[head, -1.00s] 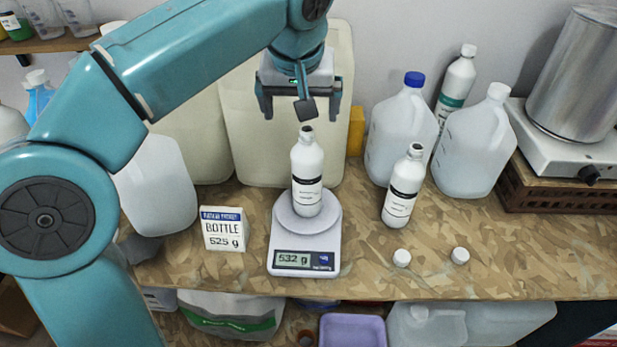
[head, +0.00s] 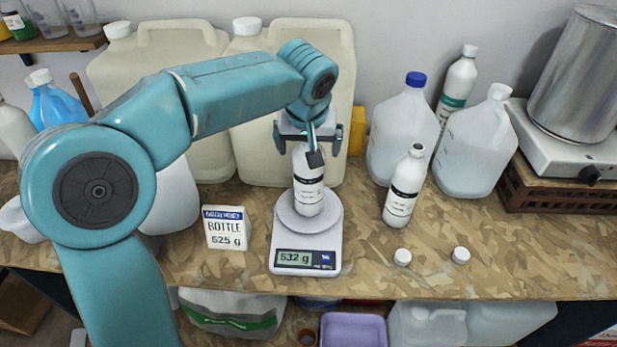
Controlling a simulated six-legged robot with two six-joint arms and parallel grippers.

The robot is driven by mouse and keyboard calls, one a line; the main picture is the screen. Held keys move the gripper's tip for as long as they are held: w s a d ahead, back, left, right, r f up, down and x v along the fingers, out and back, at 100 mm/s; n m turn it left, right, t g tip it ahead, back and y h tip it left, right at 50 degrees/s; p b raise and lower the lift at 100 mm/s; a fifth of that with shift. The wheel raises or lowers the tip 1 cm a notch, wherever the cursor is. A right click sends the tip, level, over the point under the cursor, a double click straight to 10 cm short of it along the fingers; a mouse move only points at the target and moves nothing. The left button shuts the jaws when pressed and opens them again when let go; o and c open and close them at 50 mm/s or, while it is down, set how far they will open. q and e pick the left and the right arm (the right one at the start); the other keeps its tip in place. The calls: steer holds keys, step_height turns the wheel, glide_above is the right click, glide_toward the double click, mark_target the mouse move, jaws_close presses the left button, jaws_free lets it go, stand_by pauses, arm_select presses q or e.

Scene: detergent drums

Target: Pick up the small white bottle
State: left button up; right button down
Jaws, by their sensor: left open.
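A small white bottle (head: 309,188) with a black-and-white label stands upright on the scale (head: 306,233), whose display reads 532 g. My left gripper (head: 311,146) points down over this bottle with its jaws open. The fingers are at the height of the bottle's neck and shoulder, and they hide its top. I cannot tell whether they touch it. A second small white bottle (head: 404,186), uncapped, stands to the right of the scale. My right gripper is not in view.
A card (head: 225,229) reading "BOTTLE 525 g" stands left of the scale. Two white caps (head: 402,257) (head: 461,255) lie at the front right. Large jugs (head: 402,130) and cream canisters (head: 240,110) crowd the back. A hotplate (head: 570,148) with a metal pot is at right.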

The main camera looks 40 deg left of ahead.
arm_select(q)
steer(key=c, duration=1.8)
steer(key=shift+w, duration=0.15)
jaws_close()
steer(key=shift+r, duration=0.1)
